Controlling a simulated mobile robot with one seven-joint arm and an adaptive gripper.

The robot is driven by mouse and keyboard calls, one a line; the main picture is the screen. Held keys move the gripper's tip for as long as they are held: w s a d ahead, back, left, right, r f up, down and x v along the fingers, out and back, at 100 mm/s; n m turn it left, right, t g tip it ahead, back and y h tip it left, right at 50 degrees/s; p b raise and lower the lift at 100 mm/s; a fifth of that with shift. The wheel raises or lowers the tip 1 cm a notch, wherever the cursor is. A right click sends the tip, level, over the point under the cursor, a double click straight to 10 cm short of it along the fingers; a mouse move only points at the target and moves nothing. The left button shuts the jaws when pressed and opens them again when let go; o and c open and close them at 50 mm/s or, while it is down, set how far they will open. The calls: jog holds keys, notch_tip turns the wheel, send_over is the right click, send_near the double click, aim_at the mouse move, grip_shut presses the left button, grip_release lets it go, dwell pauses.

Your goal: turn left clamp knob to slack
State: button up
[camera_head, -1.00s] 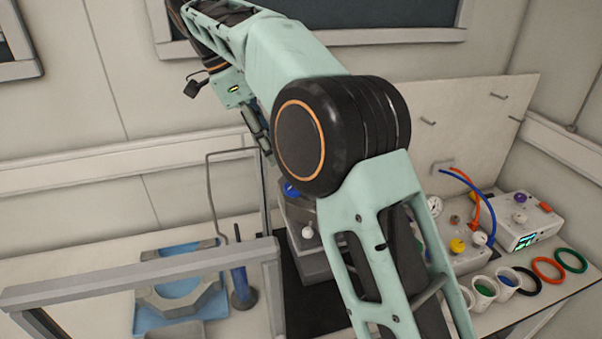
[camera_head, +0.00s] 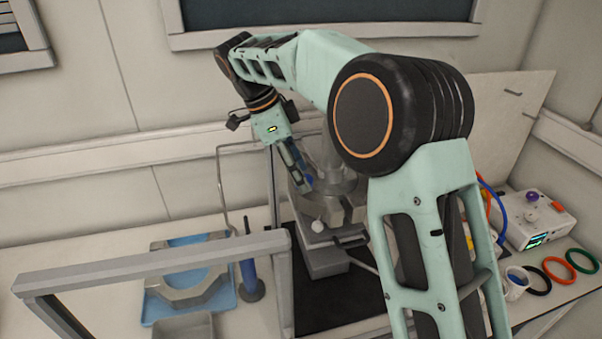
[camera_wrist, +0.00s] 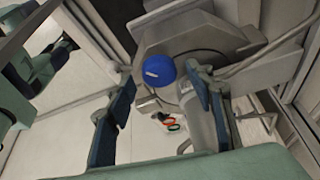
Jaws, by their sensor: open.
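A round blue knob (camera_wrist: 159,71) with a pale mark, apparently the left clamp knob, sits on the grey reactor clamp (camera_wrist: 205,38) in the wrist view. My gripper (camera_wrist: 160,76) is open, with one dark-blue-padded finger on each side of the knob in the picture. Whether the fingers touch it or are level with it, I cannot tell. In the head view my gripper (camera_head: 301,172) points down at the left side of the grey reactor (camera_head: 328,208). The knob is mostly hidden there behind the fingers.
A metal frame (camera_head: 150,262) stands in front and to the left. A white ball-ended part (camera_head: 318,226) is on the reactor's front. Rings (camera_head: 546,270) lie at right.

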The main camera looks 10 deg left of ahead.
jog(key=shift+d+f, duration=0.15)
jog(key=shift+f, duration=0.25)
jog(key=shift+c, duration=0.2)
jog(key=c, duration=1.1)
jog(key=shift+b, duration=0.3)
jog(key=n+b, duration=0.2)
jog(key=n+t+y+b, duration=0.1)
jog(key=n+b, duration=0.1)
jog(key=shift+s+f+n+t, duration=0.1)
jog(key=shift+f+n+t, duration=0.05)
jog(key=shift+n+t, duration=0.2)
jog(key=n+b, duration=0.2)
jog(key=shift+d+n+t+y, duration=0.15)
jog(key=shift+n+t+y, duration=0.15)
jog(key=shift+n+t, duration=0.05)
jog(key=shift+r+n+t+y+b, duration=0.15)
jog(key=shift+n+y+b, duration=0.2)
jog(key=shift+n, duration=0.45)
jog(key=shift+r+n+t+y+b, duration=0.15)
jog(key=shift+n+y+b, duration=0.2)
jog(key=shift+n, duration=0.45)
jog(key=shift+f, duration=0.1)
